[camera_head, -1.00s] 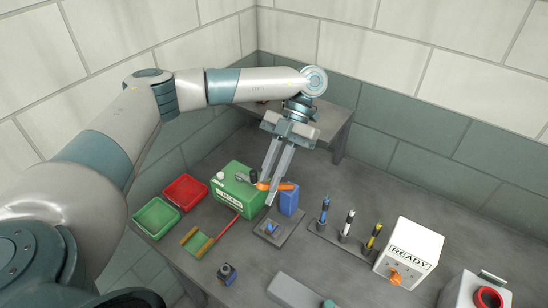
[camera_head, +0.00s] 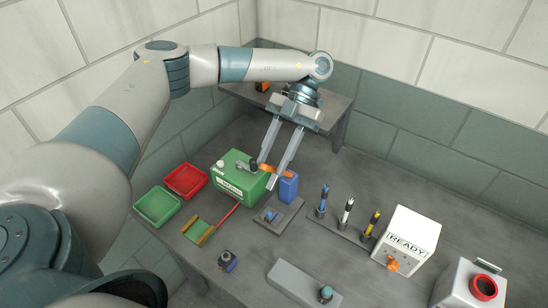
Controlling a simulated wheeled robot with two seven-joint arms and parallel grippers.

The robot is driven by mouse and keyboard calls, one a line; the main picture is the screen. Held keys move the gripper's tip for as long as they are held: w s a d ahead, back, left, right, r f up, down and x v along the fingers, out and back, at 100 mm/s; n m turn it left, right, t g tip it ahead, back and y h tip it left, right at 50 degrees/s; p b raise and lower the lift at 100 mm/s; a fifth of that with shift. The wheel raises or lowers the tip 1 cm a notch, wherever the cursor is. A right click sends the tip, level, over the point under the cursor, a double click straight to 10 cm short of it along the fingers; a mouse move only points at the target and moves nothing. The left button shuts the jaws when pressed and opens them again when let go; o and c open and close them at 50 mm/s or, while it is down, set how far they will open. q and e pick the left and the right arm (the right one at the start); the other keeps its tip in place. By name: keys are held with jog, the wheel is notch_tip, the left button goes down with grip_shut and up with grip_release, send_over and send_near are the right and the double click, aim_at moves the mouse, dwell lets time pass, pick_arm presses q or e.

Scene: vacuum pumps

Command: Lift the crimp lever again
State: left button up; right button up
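My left gripper (camera_head: 268,173) reaches down from the back, its two fingers spread apart. An orange bar (camera_head: 283,172) crosses behind or between the fingertips, at the right end of the green machine (camera_head: 236,181); I cannot tell whether a finger touches it. A black part (camera_head: 254,164) sits by its left end. A red rod (camera_head: 229,215) slants out from the front of the green machine towards a green and yellow piece. I cannot tell for certain which of these is the crimp lever. My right gripper is not in view.
A blue block (camera_head: 288,186) stands close right of the fingers, before it a grey plate (camera_head: 285,219) with a small blue part. Red (camera_head: 186,180) and green (camera_head: 157,206) trays lie left. Pens in a rack and a READY box (camera_head: 405,238) stand right.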

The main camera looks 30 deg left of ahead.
pick_arm(q)
jog(key=shift+w+r, duration=0.2)
jog(key=shift+w+r, duration=0.4)
jog(key=shift+w+r, duration=0.1)
jog(key=v, duration=0.5)
jog(key=shift+w+d+r, duration=0.15)
jog(key=shift+w+r, duration=0.1)
jog(key=shift+w, duration=0.05)
dwell(0.5)
dwell(0.5)
